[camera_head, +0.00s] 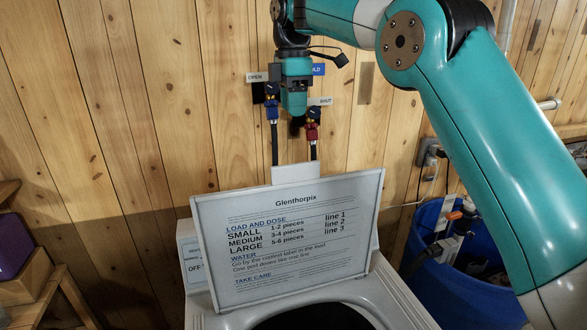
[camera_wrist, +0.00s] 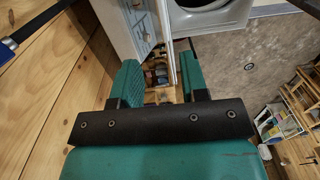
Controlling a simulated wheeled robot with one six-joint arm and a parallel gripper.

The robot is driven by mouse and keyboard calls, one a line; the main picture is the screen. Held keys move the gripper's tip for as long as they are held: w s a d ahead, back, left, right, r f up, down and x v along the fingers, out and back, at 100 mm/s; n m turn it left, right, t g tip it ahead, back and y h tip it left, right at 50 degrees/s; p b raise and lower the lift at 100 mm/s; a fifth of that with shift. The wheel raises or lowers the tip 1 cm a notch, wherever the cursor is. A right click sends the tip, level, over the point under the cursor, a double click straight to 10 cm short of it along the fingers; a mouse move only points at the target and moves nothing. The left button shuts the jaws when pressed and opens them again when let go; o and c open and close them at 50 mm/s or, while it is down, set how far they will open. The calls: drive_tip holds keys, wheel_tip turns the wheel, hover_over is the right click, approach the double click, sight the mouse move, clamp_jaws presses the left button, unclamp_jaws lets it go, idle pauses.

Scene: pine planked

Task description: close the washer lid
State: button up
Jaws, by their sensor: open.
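The washer lid (camera_head: 288,235) stands raised, tilted slightly back, with its printed inner face toward the head camera. A small pale tab (camera_head: 295,173) sticks up from its top edge. The washer (camera_head: 400,305) shows its dark drum opening below. My gripper (camera_head: 297,122) hangs pointing down above the tab, apart from it in that view. In the wrist view my gripper (camera_wrist: 160,82) has its two teal fingers spread and nothing held. The lid (camera_wrist: 171,62) shows there nearly edge-on, beyond the gap and toward the right finger. The washer's top (camera_wrist: 212,16) shows beyond.
A blue-handled valve (camera_head: 271,100) and a red-handled valve (camera_head: 312,125) with hoses are on the plank wall behind my gripper. A blue bin (camera_head: 470,275) stands right of the washer. A wooden stand (camera_head: 50,290) is at the left.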

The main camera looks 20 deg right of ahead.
sight(294, 164)
drive_tip(key=f+b, duration=0.3)
drive_tip(key=f, duration=0.1)
drive_tip(key=f+b, duration=0.3)
drive_tip(key=f, duration=0.2)
drive_tip(key=f+b, duration=0.4)
drive_tip(key=f, duration=0.1)
drive_tip(key=shift+s, duration=0.3)
drive_tip(key=shift+f+p, duration=0.4)
drive_tip(key=shift+f, duration=0.75)
drive_tip(key=shift+c, duration=0.2)
clamp_jaws()
